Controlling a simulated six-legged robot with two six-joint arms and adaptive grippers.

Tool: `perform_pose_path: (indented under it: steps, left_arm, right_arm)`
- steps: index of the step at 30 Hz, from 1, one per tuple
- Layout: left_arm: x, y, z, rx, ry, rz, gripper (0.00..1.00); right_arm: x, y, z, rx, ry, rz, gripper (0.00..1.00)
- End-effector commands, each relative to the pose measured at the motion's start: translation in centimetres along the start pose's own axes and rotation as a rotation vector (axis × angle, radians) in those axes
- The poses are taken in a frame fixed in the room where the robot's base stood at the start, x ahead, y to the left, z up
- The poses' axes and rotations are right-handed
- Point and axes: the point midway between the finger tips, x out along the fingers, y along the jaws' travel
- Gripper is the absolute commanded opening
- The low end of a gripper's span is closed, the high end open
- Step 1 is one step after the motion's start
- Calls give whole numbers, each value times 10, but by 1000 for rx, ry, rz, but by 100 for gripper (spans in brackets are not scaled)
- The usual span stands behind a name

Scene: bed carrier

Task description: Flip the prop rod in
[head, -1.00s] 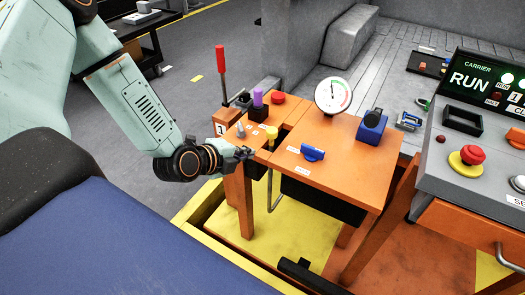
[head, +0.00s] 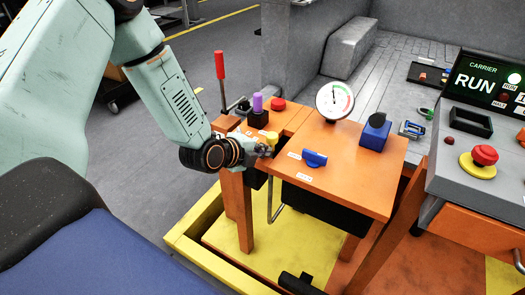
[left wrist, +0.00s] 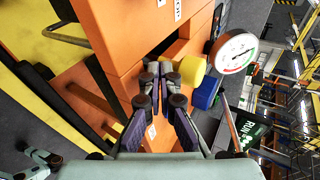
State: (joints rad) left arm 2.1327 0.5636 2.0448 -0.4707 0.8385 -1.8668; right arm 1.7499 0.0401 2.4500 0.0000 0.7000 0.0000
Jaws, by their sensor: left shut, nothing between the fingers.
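A thin grey bent rod (head: 271,199), which looks like the prop rod, hangs below the near edge of the orange table panel (head: 350,180). My left gripper (head: 266,151) is shut and empty at that panel's left edge, just in front of the yellow knob (head: 271,138) and above the rod. In the left wrist view its closed fingertips (left wrist: 156,72) are beside the yellow knob (left wrist: 190,70); whether they touch it I cannot tell. My right gripper is out of view.
A blue handle (head: 314,159) and a round gauge (head: 335,100) are on the panel. A red lever (head: 220,78), a purple knob (head: 257,102) and a red button (head: 278,104) stand behind my gripper. A grey console (head: 450,180) is at right.

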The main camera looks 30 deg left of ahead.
Motion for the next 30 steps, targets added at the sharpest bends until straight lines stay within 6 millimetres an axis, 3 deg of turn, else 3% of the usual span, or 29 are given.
perform_pose_path:
  steps: [5, 15, 30]
  left_arm:
    - [14, -7, 3, 6, -1, -1, 0]
    - [67, -40, 14, 5, -1, -1, 0]
    - [76, -50, 15, 1, -1, -3, 0]
  right_arm:
    - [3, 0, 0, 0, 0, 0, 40]
    - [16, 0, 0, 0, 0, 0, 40]
    - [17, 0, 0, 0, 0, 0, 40]
